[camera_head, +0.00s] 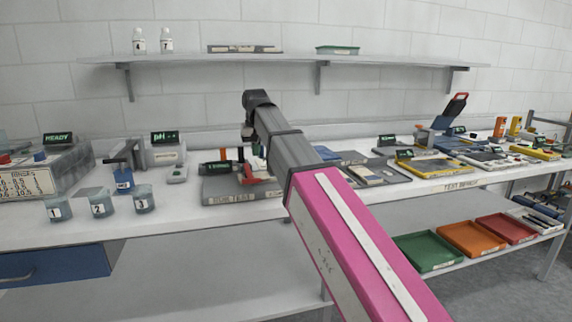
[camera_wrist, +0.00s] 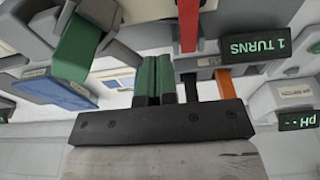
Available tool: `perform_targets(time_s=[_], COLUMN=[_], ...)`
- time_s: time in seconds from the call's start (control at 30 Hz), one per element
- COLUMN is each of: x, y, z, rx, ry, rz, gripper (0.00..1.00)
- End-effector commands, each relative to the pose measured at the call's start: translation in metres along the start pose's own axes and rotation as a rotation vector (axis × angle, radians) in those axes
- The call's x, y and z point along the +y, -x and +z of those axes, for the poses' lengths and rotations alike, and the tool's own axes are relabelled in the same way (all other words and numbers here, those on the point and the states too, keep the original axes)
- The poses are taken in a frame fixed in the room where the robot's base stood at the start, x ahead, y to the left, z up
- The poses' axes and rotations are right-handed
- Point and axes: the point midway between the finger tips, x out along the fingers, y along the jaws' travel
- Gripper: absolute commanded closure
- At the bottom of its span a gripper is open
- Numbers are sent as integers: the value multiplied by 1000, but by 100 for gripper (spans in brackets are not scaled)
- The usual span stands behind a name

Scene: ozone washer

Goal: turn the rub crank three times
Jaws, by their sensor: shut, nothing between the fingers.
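The rub test device (camera_head: 228,191) is a grey, labelled base on the bench, partly hidden behind my arm. Red parts (camera_head: 255,166) show above it. In the wrist view a red bar (camera_wrist: 188,25) and an orange piece (camera_wrist: 225,83) stand just right of my fingers; I cannot tell which is the crank handle. A display (camera_wrist: 285,45) there reads "1 TURNS". My gripper (camera_wrist: 153,78) has two dark green fingers side by side, shut and empty. They look apart from the red bar, though depth is hard to judge.
Numbered jars (camera_head: 102,204) and a blue holder (camera_head: 124,179) stand left of the device. A pH meter (camera_head: 165,151) is behind them. Flat trays and tools (camera_head: 440,167) fill the bench to the right. A wall shelf (camera_head: 290,59) runs above. Little bench is free nearby.

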Motion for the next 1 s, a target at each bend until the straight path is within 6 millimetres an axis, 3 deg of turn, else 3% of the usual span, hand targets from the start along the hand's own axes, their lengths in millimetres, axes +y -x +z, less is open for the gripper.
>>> perform_targets(time_s=[0.23,0.6,1.0], x=[1,17,19], y=[0,-2,-3], z=[-1,-18,-19], rx=[0,0,0], ry=[0,0,0], rz=[0,0,0], gripper=[100,100,100])
